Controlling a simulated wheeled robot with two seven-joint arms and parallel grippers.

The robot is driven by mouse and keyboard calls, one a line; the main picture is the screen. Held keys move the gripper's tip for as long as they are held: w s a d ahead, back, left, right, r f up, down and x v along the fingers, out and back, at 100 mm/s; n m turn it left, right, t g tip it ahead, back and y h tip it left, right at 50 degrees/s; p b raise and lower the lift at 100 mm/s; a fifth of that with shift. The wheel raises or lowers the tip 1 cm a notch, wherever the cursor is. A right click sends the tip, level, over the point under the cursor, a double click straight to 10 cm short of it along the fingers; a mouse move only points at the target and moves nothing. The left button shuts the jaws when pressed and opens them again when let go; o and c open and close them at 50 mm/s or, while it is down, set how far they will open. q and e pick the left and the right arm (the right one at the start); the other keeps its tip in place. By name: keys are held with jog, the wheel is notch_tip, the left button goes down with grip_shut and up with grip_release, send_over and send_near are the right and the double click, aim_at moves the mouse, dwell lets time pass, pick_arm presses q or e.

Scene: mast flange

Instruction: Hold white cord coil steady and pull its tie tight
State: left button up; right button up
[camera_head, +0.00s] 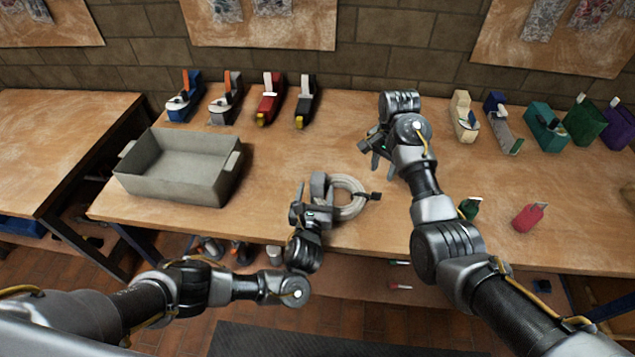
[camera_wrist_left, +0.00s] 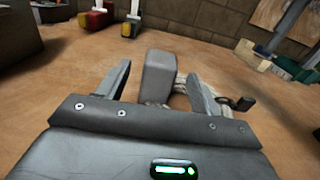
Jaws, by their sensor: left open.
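The white cord coil (camera_head: 349,212) lies on the workbench, with a dark tie end (camera_head: 376,196) sticking out at its right. My left gripper (camera_head: 311,196) is at the coil's left side. In the left wrist view, my left gripper (camera_wrist_left: 160,88) is open, with a grey block (camera_wrist_left: 158,75) standing between its fingers. Part of the coil (camera_wrist_left: 181,88) shows behind the block and the right finger, and the dark tie end (camera_wrist_left: 240,103) shows to the right. My right gripper (camera_head: 370,154) is open and empty, behind and right of the coil, apart from it.
A grey open bin (camera_head: 180,190) stands on the left of the workbench (camera_head: 270,160). Several tape dispensers, such as a red one (camera_head: 270,100), line the back.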

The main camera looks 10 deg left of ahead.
pick_arm(q)
jog(key=shift+w, duration=2.5)
jog(key=c, duration=1.2)
pick_arm(e)
jog(key=shift+c, duration=0.3)
jog(key=shift+f, duration=0.1)
jog(key=shift+c, duration=0.3)
jog(key=m+y, duration=0.5)
jog(key=m, duration=0.6)
send_near(378, 193)
jog(key=shift+h, duration=0.3)
jog(key=x, duration=0.9)
jog(key=shift+a, duration=0.3)
